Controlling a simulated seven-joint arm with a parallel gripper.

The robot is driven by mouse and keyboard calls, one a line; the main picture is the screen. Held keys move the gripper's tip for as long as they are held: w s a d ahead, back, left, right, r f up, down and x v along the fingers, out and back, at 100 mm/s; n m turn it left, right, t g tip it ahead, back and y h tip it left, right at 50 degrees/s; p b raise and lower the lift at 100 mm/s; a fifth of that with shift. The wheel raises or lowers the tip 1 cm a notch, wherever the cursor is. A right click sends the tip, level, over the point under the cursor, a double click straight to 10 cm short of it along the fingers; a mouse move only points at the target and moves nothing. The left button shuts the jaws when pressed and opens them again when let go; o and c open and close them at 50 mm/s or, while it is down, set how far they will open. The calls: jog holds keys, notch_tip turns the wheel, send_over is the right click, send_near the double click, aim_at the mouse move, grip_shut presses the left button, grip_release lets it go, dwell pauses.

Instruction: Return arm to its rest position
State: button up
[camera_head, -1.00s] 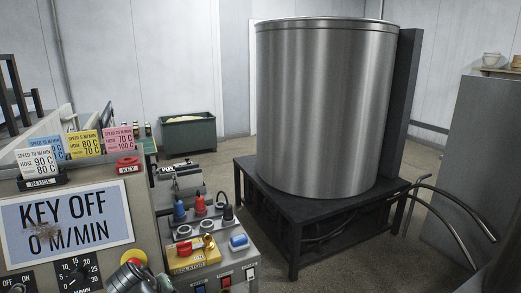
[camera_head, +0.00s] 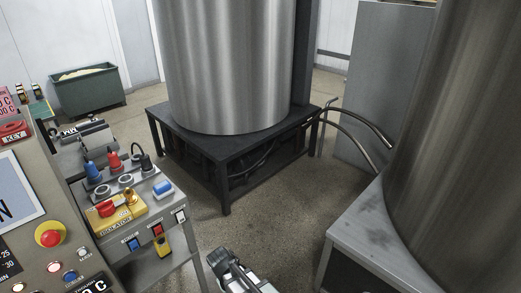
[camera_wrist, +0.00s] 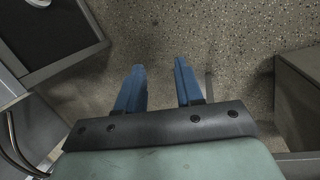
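My gripper shows in the wrist view (camera_wrist: 160,88), pointing down over the speckled floor. Its two blue fingers are spread apart with only bare floor between them. It holds nothing and touches nothing. In the head view a dark and light part of my arm shows at the bottom edge, between the control panel and the right-hand stand; the fingertips cannot be made out there.
A control panel with a red isolator switch (camera_head: 107,208) stands at left. A steel tank (camera_head: 230,70) sits on a black stand (camera_head: 225,160). Another tank (camera_head: 460,130) rises from a grey stand (camera_head: 350,230) at right. Open floor (camera_head: 270,225) lies between; a green bin (camera_head: 85,92) is behind.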

jog(key=s+d+f+m+g, duration=0.2)
jog(key=s+d+f, duration=0.3)
jog(key=d, duration=0.3)
jog(key=s+d+f+m+g, duration=0.1)
jog(key=s+d+f+g, duration=0.1)
jog(key=s+d+f, duration=0.5)
jog(key=s+d+f+m+g+y, duration=0.2)
jog(key=s+d+f+m+y, duration=0.1)
jog(key=s+d, duration=0.6)
jog(key=s+f, duration=0.1)
jog(key=s, duration=0.2)
jog(key=shift+s+f+g, duration=0.15)
jog(key=shift+f+g, duration=0.2)
jog(key=shift+g, duration=0.05)
